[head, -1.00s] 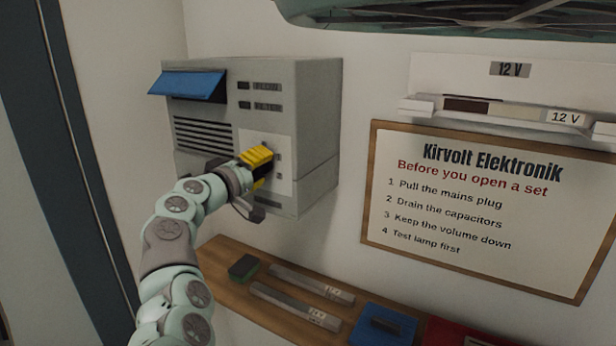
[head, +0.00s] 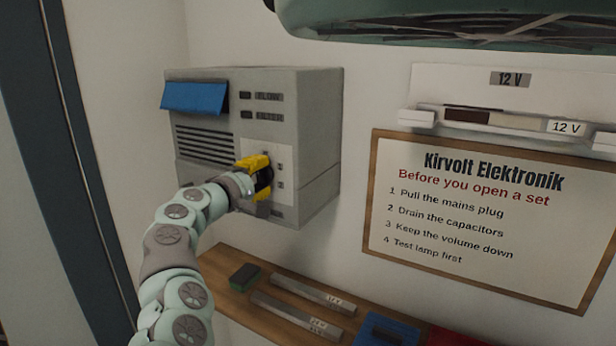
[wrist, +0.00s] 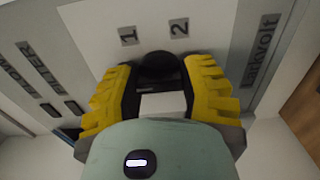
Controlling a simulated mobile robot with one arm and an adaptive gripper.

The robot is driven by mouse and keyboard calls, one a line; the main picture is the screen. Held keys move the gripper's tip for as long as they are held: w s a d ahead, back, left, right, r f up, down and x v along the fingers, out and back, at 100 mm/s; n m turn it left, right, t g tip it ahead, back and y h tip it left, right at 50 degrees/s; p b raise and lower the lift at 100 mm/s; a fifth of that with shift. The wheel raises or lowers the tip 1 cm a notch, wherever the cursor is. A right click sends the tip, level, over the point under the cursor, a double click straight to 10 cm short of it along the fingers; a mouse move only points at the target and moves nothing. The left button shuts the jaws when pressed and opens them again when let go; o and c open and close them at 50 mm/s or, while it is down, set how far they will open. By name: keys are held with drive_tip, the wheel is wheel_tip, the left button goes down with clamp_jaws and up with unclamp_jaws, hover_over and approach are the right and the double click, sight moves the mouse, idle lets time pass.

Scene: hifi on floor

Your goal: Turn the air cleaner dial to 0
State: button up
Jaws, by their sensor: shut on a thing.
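The air cleaner (head: 310,130) is a grey wall-mounted box with a blue flap, vent slots and a white dial panel (head: 284,163) on its front. My gripper (head: 263,175) is at this panel, its yellow fingers one above the other. In the wrist view the fingers are shut on the black dial (wrist: 159,66), one on each side. The labels "1" (wrist: 128,36) and "2" (wrist: 179,28) show beside the dial. The 0 mark is not readable, and I cannot tell where the dial points.
A wooden shelf (head: 222,262) below holds a green-topped block (head: 245,277), labelled bars (head: 312,295) and a blue item (head: 385,331). A framed notice (head: 480,205) hangs to the right. A green object overhangs at the top. The wall between cleaner and notice is clear.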

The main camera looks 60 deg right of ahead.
drive_tip(key=o, duration=1.2)
drive_tip(key=a, duration=0.8)
drive_tip(key=s+a, duration=0.1)
drive_tip(key=a, duration=0.3)
